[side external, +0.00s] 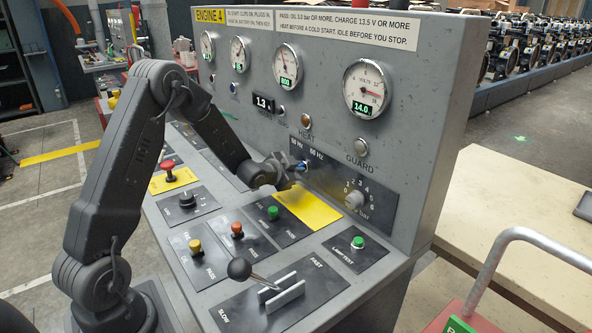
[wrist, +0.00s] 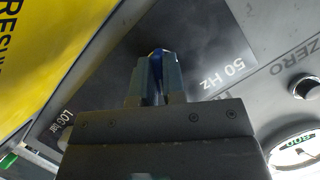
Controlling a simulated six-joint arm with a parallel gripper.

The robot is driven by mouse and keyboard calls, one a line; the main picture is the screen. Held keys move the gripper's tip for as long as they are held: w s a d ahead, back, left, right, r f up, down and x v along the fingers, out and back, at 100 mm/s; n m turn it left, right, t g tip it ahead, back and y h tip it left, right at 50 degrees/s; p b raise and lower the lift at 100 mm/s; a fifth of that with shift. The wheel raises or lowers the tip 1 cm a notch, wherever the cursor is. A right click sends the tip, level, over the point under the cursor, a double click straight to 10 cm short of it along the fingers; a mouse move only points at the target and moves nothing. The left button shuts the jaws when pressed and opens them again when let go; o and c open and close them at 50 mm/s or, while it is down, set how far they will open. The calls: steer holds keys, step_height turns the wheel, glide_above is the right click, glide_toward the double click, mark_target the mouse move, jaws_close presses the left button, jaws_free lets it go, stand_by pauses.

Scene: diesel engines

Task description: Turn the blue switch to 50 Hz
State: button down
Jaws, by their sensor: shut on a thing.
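The blue switch (side external: 301,166) sits on a dark plate on the upright panel, below two small Hz labels. In the wrist view a bit of the blue switch (wrist: 157,54) shows between my fingertips, and the fingers hide most of it. My gripper (side external: 287,172) reaches the switch from the left, shut on it. The fingers also show in the wrist view (wrist: 156,72). The 50 Hz label (wrist: 224,57) is to the right of the fingers there. Which mark the switch points at cannot be told.
A grey round knob (side external: 354,199) with a numbered scale is right of the switch. A yellow plate (side external: 308,207) lies below. Green, red and yellow buttons and a black lever (side external: 240,269) stand on the sloping desk. Gauges (side external: 366,88) line the panel above.

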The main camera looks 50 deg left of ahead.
steer(key=shift+n+h, duration=0.5)
steer(key=shift+n, duration=0.4)
steer(key=c, duration=1.2)
jaws_free()
steer(key=v, duration=1.3)
steer(key=shift+s+r, duration=0.25)
steer(key=shift+s, duration=0.1)
